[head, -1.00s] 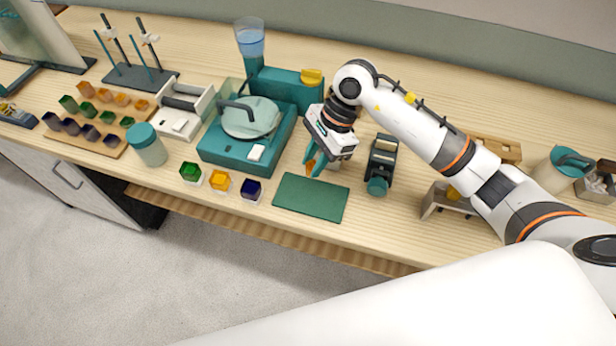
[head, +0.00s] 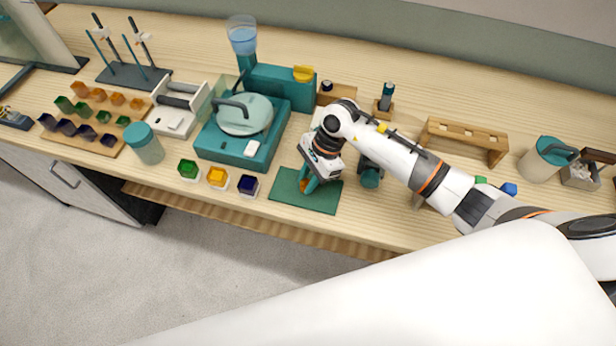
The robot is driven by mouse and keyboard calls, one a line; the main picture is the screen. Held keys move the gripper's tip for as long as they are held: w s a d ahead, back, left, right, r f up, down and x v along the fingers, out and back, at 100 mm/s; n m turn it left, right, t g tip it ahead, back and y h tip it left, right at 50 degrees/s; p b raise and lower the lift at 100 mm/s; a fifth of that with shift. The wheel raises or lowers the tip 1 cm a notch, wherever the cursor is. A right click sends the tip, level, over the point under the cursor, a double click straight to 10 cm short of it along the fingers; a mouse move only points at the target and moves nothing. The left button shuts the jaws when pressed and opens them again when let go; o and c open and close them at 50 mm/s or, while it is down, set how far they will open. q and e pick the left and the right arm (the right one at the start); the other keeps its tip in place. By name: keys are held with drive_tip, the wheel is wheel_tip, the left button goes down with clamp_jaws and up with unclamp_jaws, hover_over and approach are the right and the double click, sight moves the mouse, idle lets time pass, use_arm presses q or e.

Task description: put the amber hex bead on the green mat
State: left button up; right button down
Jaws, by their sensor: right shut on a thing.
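The green mat (head: 318,205) lies flat near the front edge of the table. My right gripper (head: 306,187) points down over the left part of the mat. It is shut on the amber hex bead (head: 304,185), a small orange piece showing between the teal fingertips. The bead is at or just above the mat; I cannot tell whether it touches. The fingers hide part of the bead. My left gripper is not in view.
Left of the mat stand a dark blue cube (head: 248,185), an amber cube (head: 217,178) and a green cube (head: 188,169). A teal machine with a round lid (head: 244,115) stands behind them. A wooden rack (head: 466,138) is at the right.

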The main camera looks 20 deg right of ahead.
drive_tip(key=c, duration=1.1)
unclamp_jaws()
drive_tip(key=shift+f, duration=0.1)
drive_tip(key=shift+c, duration=0.2)
drive_tip(key=b+v, duration=0.2)
drive_tip(key=v, duration=1)
